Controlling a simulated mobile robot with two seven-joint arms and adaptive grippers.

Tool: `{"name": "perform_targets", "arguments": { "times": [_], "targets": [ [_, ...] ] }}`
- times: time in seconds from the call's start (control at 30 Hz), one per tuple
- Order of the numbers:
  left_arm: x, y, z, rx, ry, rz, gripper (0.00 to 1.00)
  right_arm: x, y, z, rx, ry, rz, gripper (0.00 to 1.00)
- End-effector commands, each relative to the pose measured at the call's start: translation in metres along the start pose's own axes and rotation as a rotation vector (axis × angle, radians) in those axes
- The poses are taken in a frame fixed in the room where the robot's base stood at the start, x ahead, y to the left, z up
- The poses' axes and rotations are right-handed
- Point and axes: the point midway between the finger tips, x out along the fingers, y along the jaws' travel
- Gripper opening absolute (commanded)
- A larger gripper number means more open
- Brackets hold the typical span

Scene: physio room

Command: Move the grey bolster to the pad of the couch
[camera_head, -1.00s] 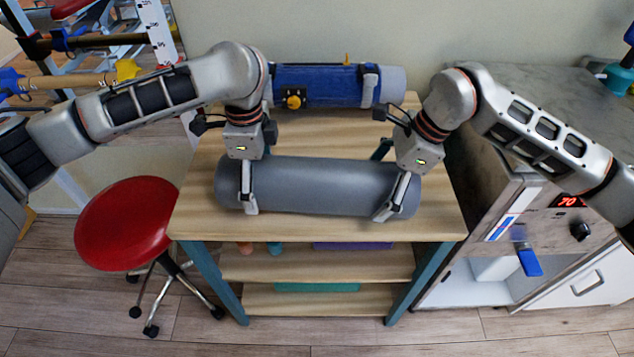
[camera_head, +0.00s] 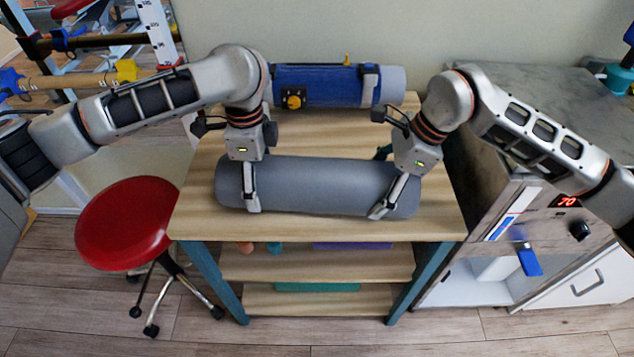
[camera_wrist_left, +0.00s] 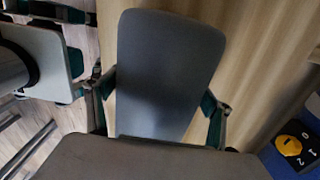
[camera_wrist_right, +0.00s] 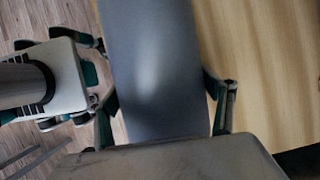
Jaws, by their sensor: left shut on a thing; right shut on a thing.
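The grey bolster (camera_head: 318,184) lies lengthwise on the top of the wooden shelf unit (camera_head: 300,228). My left gripper (camera_head: 251,190) is shut on the bolster near its left end. My right gripper (camera_head: 394,196) is shut on it near its right end. In the left wrist view the bolster (camera_wrist_left: 165,75) lies between the green-backed fingers. In the right wrist view it (camera_wrist_right: 155,70) also sits between both fingers. The bolster appears to rest on the wood; a gap beneath cannot be told. The couch is not recognisable in these views.
A blue roll with straps (camera_head: 322,86) lies behind the bolster. A red stool (camera_head: 125,222) stands at the left. A steel-topped cabinet (camera_head: 545,100) with a red display stands close at the right. The wall is right behind the shelf unit.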

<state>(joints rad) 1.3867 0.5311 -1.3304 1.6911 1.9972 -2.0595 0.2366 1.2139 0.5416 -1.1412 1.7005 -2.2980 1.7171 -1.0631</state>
Motion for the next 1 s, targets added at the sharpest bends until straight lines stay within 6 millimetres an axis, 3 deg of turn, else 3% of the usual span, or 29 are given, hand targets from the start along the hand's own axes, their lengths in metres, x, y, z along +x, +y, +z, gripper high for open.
{"name": "perform_targets", "arguments": {
  "times": [0.6,1.0],
  "targets": [
    [-0.092,-0.009,0.0,0.0,0.001,-0.088,0.42,-0.084,-0.008,0.035,-0.034,0.0,-0.079,0.42],
    [-0.096,-0.009,0.0,0.0,0.001,-0.091,0.42,-0.088,-0.008,0.037,-0.035,0.0,-0.082,0.42]
  ]
}}
